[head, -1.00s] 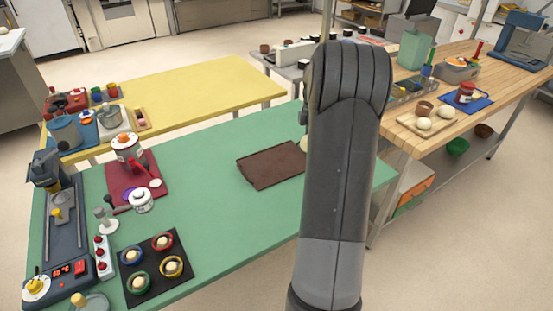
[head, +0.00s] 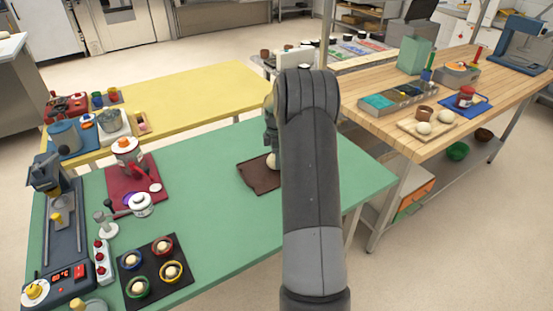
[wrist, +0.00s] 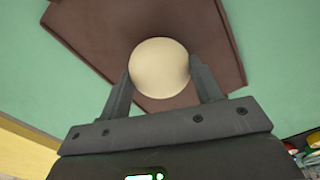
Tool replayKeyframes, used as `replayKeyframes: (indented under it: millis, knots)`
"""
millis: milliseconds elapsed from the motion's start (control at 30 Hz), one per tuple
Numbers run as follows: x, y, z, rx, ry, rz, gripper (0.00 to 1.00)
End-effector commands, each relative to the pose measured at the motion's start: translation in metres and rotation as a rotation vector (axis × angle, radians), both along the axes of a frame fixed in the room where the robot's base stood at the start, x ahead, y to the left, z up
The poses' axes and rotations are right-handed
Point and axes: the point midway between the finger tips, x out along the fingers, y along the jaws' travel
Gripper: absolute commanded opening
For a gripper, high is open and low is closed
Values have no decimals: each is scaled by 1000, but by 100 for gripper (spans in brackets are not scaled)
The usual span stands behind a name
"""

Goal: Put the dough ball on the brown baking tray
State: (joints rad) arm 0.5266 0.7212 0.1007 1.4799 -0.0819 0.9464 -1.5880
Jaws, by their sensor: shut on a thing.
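The dough ball (wrist: 159,67) is pale, round and smooth. My gripper (wrist: 160,80) is shut on it, with a finger on either side. In the head view a part of the dough ball (head: 271,161) shows at the left edge of my arm. The brown baking tray (head: 258,178) lies flat on the green table, partly hidden behind my arm. In the wrist view the tray (wrist: 95,35) lies beyond the ball, which appears over it. I cannot tell whether the ball touches the tray.
The green table (head: 215,220) is clear around the tray's left and front. A black mat (head: 187,283) with several ringed cups and a red mat (head: 117,179) with jars are at left. A wooden table (head: 378,123) with a board of dough balls stands at right.

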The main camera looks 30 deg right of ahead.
Motion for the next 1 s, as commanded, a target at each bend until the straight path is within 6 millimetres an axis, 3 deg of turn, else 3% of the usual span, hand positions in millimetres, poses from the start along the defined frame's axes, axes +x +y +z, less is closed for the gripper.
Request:
replayKeyframes:
  millis: [100,433,467,700,1000]
  knots:
    - [0,0,-12,0,0,0,37]
    - [0,0,-15,0,0,0,37]
    - [0,0,-14,0,0,0,61]
    - [0,0,-14,0,0,0,81]
    - [0,0,-10,-1,-2,0,81]
